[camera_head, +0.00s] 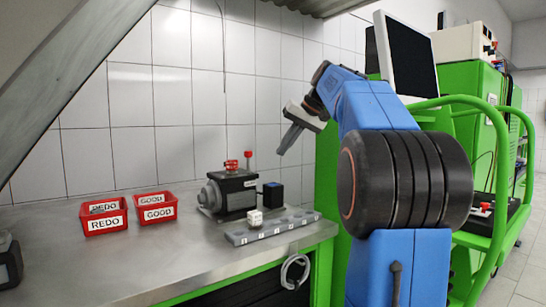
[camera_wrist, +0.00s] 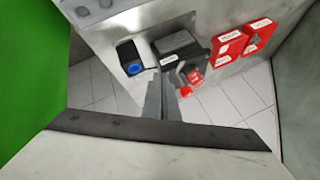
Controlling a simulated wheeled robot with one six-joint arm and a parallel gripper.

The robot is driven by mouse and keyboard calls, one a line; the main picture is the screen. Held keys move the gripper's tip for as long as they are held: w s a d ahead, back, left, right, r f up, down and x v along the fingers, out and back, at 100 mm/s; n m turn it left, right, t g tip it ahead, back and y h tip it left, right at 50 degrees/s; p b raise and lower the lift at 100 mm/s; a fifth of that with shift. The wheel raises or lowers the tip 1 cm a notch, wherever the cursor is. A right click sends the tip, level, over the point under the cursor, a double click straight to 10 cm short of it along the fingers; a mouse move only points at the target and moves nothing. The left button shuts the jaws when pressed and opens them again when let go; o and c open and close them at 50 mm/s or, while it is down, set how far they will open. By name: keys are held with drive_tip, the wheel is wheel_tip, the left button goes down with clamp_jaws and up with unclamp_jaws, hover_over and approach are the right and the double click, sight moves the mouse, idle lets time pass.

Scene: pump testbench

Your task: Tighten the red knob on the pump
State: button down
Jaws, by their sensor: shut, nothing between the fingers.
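The dark grey pump (camera_head: 232,192) stands on the steel bench in the head view. A red knob (camera_head: 231,165) sits on top of it, and a second red knob (camera_head: 248,155) stands on a thin upright stem beside it. My gripper (camera_head: 282,152) is up and to the right of the pump, apart from both knobs, pointing down and left. In the wrist view my gripper (camera_wrist: 161,78) is shut and empty. The pump body (camera_wrist: 177,45) and the red knobs (camera_wrist: 192,77) show there beyond the fingertips, slightly right. Which knob the task means cannot be told.
Two red bins, REDO (camera_head: 104,222) and GOOD (camera_head: 155,214), stand left of the pump. A black box (camera_head: 272,195) stands right of the pump. The wall is close behind.

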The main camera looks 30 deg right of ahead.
sight(248, 173)
drive_tip(key=w+a+f, duration=0.5)
drive_tip(key=w+f, duration=0.2)
drive_tip(key=shift+a, duration=0.3)
drive_tip(key=shift+f, duration=0.1)
idle(0.3)
drive_tip(key=shift+s+a+m+h, duration=0.1)
drive_tip(key=shift+a+m+h, duration=0.3)
drive_tip(key=shift+m, duration=0.2)
drive_tip(key=m+h, duration=0.1)
drive_tip(key=a+m+h, duration=0.1)
drive_tip(key=m, duration=0.1)
drive_tip(key=a+m+h, duration=0.1)
drive_tip(key=shift+w+a+m+t, duration=0.25)
drive_tip(key=shift+m+t, duration=0.05)
drive_tip(key=shift+m, duration=0.1)
drive_tip(key=shift+w+a, duration=0.5)
drive_tip(key=shift+a, duration=0.25)
drive_tip(key=shift+w, duration=0.1)
